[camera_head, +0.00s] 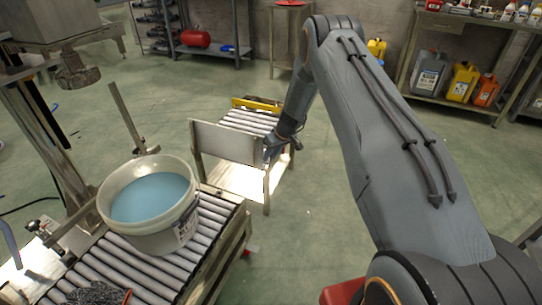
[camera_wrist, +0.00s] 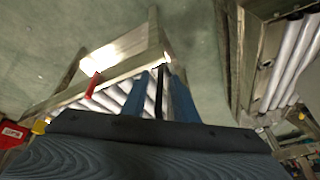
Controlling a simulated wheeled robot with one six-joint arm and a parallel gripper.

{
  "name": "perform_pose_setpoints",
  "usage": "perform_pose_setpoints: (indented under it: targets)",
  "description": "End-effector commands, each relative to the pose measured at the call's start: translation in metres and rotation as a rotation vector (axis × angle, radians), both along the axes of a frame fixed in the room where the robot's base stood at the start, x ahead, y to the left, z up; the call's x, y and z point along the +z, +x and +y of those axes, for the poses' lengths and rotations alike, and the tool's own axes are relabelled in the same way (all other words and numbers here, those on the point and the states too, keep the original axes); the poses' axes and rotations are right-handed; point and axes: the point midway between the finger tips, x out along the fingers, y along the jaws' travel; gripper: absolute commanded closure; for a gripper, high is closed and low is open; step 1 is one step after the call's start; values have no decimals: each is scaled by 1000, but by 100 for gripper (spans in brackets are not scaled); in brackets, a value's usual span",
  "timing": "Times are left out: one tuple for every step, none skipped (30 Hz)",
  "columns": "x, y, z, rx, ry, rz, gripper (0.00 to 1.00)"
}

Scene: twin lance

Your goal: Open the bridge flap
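The bridge flap (camera_head: 228,142) looks like a plain grey metal panel standing roughly upright at the near end of the far roller section (camera_head: 246,122). My gripper (camera_head: 272,148) is at the panel's right end, low beside the frame; whether it touches is unclear. In the wrist view, the two blue-grey fingers of my gripper (camera_wrist: 158,84) stand apart, with a narrow dark strip and rollers showing between them. No held object is clear. A red handle-like piece (camera_wrist: 93,86) lies left of the fingers on the frame.
A white bucket of blue liquid (camera_head: 150,205) stands on the near roller conveyor (camera_head: 120,270). An open gap lies between the two roller sections. A yellow part (camera_head: 258,104) is at the far section's back. Shelves with canisters (camera_head: 462,82) stand at the back right. The floor is mostly clear.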

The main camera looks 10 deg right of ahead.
Motion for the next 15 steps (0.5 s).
perform_pose_setpoints:
  targets:
    - [0, 0, 0, 0, 0, 0, 74]
    - [0, 0, 0, 0, 0, 0, 79]
    - [0, 0, 0, 0, 0, 0, 85]
    - [0, 0, 0, 0, 0, 0, 90]
    - [0, 0, 0, 0, 0, 0, 96]
    - [0, 0, 0, 0, 0, 0, 100]
    - [0, 0, 0, 0, 0, 0, 100]
    - [0, 0, 0, 0, 0, 0, 100]
    - [0, 0, 0, 0, 0, 0, 100]
    - [0, 0, 0, 0, 0, 0, 100]
    - [0, 0, 0, 0, 0, 0, 100]
    - [0, 0, 0, 0, 0, 0, 100]
    - [0, 0, 0, 0, 0, 0, 100]
    - [0, 0, 0, 0, 0, 0, 100]
    - [0, 0, 0, 0, 0, 0, 100]
